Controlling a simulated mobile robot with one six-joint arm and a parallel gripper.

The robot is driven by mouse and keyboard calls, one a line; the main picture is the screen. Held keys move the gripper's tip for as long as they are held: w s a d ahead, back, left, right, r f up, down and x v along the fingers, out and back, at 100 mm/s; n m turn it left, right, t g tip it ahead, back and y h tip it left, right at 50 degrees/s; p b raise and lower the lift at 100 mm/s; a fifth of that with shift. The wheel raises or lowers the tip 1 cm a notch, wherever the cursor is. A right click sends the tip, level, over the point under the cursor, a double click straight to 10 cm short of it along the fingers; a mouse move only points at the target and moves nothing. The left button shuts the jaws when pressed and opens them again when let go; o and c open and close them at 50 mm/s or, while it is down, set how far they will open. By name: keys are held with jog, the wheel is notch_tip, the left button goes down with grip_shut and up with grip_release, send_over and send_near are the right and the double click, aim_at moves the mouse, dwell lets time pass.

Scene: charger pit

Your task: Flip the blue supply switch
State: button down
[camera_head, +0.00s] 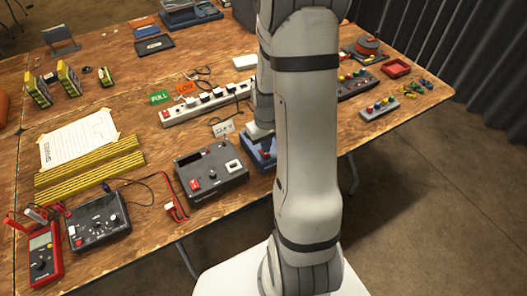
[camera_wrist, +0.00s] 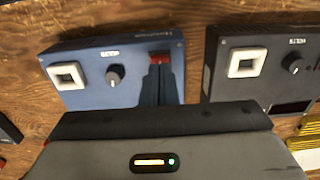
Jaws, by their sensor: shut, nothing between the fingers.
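The blue supply (camera_wrist: 85,85) fills the upper left of the wrist view, with a white square socket, a dark knob (camera_wrist: 115,75) and a red switch (camera_wrist: 160,59). In the head view the blue supply (camera_head: 259,161) is mostly hidden behind my arm. My gripper (camera_wrist: 161,72) is shut and empty. Its dark fingers lie over the supply's panel with their tips at the red switch, hiding part of it. I cannot tell whether they touch it, or which way the switch is set.
A black supply (camera_head: 214,174) with its own red switch stands close beside the blue one. A power strip (camera_head: 207,106) lies behind them. A red multimeter (camera_head: 43,256), a black meter box (camera_head: 99,220) and yellow-black strips are at the left. The table's front edge is near.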

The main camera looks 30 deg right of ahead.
jog(key=shift+f+b, duration=0.75)
jog(key=shift+f, duration=0.15)
jog(key=shift+r, duration=0.15)
jog(key=shift+r+p, duration=2.5)
jog(key=shift+r, duration=0.95)
jog(key=s+a+r+t, duration=0.1)
jog(key=s+a+r, duration=0.5)
jog(key=r, duration=0.4)
jog(key=s+a+r+t, duration=0.2)
jog(key=s+a+r, duration=0.4)
jog(key=r, duration=0.4)
jog(key=shift+s+a, duration=0.15)
jog(key=shift+s, duration=0.1)
